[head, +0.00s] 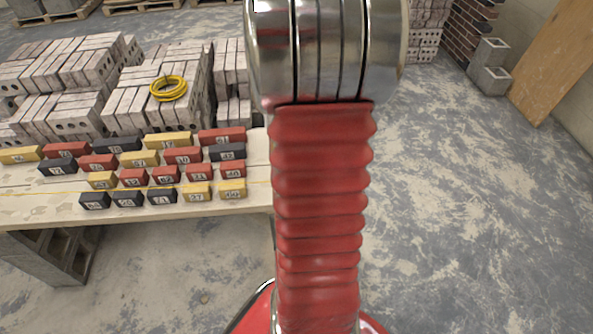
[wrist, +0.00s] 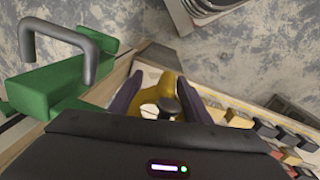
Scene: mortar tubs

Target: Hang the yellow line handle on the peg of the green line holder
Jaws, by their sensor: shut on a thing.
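The yellow line handle (wrist: 170,82) is between the two dark purple fingers of my gripper (wrist: 164,92) in the wrist view. The gripper is shut on it, and a dark rounded part in front hides some of the handle. The green line holder (wrist: 50,88) lies at the left of the wrist view, apart from the handle. A grey bent bar (wrist: 58,30) stands up at the holder; I cannot tell whether it is the peg. In the head view my arm covers the middle, and neither gripper, handle nor holder shows.
A pale table (head: 150,222) carries rows of numbered red, yellow and dark blocks (head: 165,175), with a thin yellow line across it. Brick stacks (head: 60,75) stand behind, one bearing a yellow coil (head: 168,88). The floor at right (head: 470,200) is clear.

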